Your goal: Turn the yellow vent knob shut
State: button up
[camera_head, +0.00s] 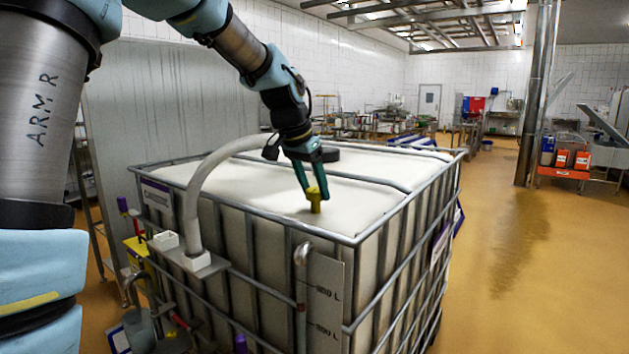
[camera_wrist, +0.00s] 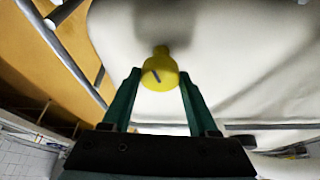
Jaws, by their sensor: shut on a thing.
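The yellow vent knob (camera_head: 315,201) stands up from the white top of the caged tank (camera_head: 345,222), near its front right part. In the wrist view the knob (camera_wrist: 160,73) shows as a round yellow cap with a dark line mark on it, slanting. My gripper (camera_head: 312,188) reaches down from above, and its green fingers are at the knob. In the wrist view the fingers (camera_wrist: 159,82) lie on either side of the knob, shut on it. The knob's lower part is partly in shadow.
A grey hose (camera_head: 196,190) arches over the tank's left edge. Metal cage bars (camera_head: 400,210) rim the tank top. A dark round lid (camera_head: 326,154) lies behind my gripper.

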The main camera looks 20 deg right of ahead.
jog(key=shift+a+m+g+p, duration=0.1)
jog(key=shift+m+g+p, duration=0.45)
jog(key=shift+m, duration=1.05)
jog(key=o, duration=1.4)
jog(key=shift+c, duration=0.2)
jog(key=shift+w, duration=0.1)
jog(key=b+v, duration=0.3)
jog(key=v, duration=0.7)
jog(key=shift+a+r, duration=0.25)
jog(key=shift+r, duration=0.1)
